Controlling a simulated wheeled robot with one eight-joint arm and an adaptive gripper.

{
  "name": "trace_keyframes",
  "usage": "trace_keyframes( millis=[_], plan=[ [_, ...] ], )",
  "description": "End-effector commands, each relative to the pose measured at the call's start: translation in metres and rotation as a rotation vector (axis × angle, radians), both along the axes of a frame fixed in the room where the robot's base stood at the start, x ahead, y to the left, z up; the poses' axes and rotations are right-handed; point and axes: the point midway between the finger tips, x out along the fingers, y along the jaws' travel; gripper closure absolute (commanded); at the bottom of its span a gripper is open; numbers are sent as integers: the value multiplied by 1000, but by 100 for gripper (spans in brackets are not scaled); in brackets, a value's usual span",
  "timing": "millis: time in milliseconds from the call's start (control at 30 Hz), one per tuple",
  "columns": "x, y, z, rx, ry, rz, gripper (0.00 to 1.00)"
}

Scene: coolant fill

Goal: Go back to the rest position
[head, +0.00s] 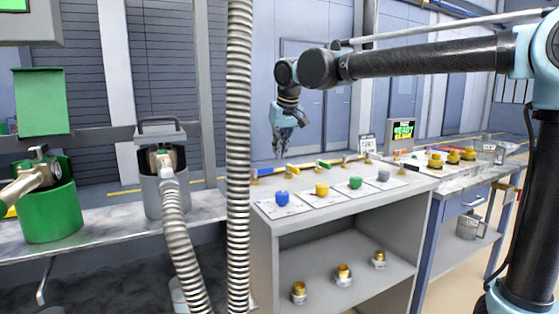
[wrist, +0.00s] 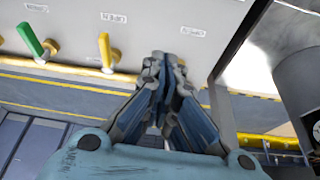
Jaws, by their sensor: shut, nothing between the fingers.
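My gripper (head: 281,143) hangs from my outstretched arm above the back left part of the grey bench, pointing down and clear of its top. In the wrist view my gripper (wrist: 166,60) shows its fingers together, with nothing held between them. A yellow lever (wrist: 105,48) and a green lever (wrist: 31,40) are to the left of the fingers, apart from them. In the head view the row of levers runs along the back edge of the bench.
The grey bench (head: 350,204) carries blue (head: 282,198), yellow (head: 322,189), green (head: 355,183) and grey caps on white cards. A screen (head: 403,130) reads READY. Corrugated hoses (head: 239,150) stand left of the bench. A green container (head: 48,212) and a grey canister (head: 152,197) are further left.

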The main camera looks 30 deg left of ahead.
Motion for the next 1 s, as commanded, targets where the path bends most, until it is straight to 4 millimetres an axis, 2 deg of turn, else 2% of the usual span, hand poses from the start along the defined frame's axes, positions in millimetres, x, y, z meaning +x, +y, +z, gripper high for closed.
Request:
trace_keyframes(
  millis=[267, 367, 433, 567, 700, 800, 1000],
  plan=[
    [-1, -3, 6, -1, 0, -1, 100],
    [7, -14, 4, -3, 2, -15, 100],
    [18, -32, 1, -7, 3, -36, 100],
    [46, -83, -10, -19, 9, -96, 100],
    [70, -147, -24, -33, 16, -166, 100],
    [82, -192, -36, -41, 23, -215, 100],
    [92, -279, -64, -58, 40, -313, 100]
  ],
)
